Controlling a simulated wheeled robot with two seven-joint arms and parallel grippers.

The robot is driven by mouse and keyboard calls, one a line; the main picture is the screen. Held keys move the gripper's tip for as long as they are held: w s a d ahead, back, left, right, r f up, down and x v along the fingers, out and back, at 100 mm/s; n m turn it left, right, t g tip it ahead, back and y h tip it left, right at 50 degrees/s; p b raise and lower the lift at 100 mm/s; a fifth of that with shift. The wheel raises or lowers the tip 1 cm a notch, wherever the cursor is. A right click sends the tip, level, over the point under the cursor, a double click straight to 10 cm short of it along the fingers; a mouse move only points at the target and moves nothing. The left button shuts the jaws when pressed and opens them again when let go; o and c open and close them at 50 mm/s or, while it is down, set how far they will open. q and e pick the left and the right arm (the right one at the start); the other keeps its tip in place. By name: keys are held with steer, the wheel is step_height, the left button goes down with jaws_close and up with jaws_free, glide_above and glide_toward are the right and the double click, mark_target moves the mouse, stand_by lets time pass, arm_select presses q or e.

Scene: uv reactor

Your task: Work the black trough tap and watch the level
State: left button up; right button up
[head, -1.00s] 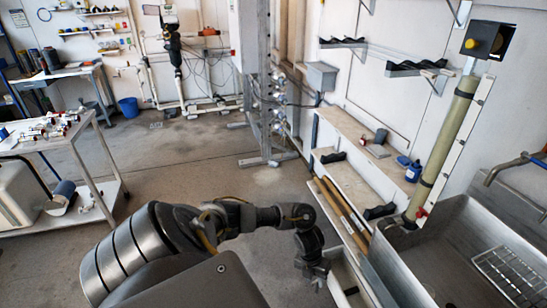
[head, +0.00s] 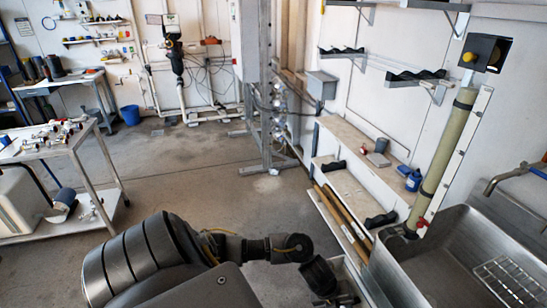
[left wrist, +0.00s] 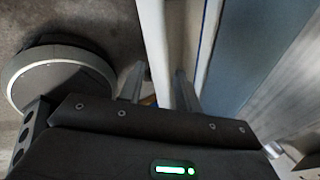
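The steel trough (head: 405,262) fills the lower right of the head view. A tap with a blue-grey handle and curved metal spout (head: 505,180) shows above its right side. A red valve handle (head: 422,223) sits at the foot of the olive tube (head: 447,145), where a dark fitting (head: 397,233) meets the trough rim. I cannot tell a clearly black tap. My left gripper (head: 337,297) is low, left of the trough and apart from it, partly cut off. In the left wrist view its two fingers (left wrist: 158,88) stand apart with nothing held. My right gripper is out of view.
A wire rack (head: 510,278) lies in the trough. A cart (head: 90,165) stands at the left. The middle floor is clear.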

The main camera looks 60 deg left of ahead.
arm_select(q)
steer(key=s+d+f+n+t+y, duration=0.15)
steer(key=s+d+n, duration=0.3)
steer(key=n, duration=0.65)
steer(key=s+a+f+n+g, duration=0.1)
steer(key=s+a+f+n, duration=0.1)
steer(key=s+f, duration=0.4)
steer(key=s+a+f+n+g+y+p, duration=0.1)
steer(key=s+f+n, duration=0.3)
steer(key=f, duration=0.7)
steer(key=s+a+f+n+g, duration=0.1)
steer(key=s+a+f+n, duration=0.2)
steer(key=s+f, duration=0.5)
steer(key=shift+f+n+p, duration=0.35)
steer(key=shift+f+n, duration=0.15)
steer(key=shift+f, duration=0.35)
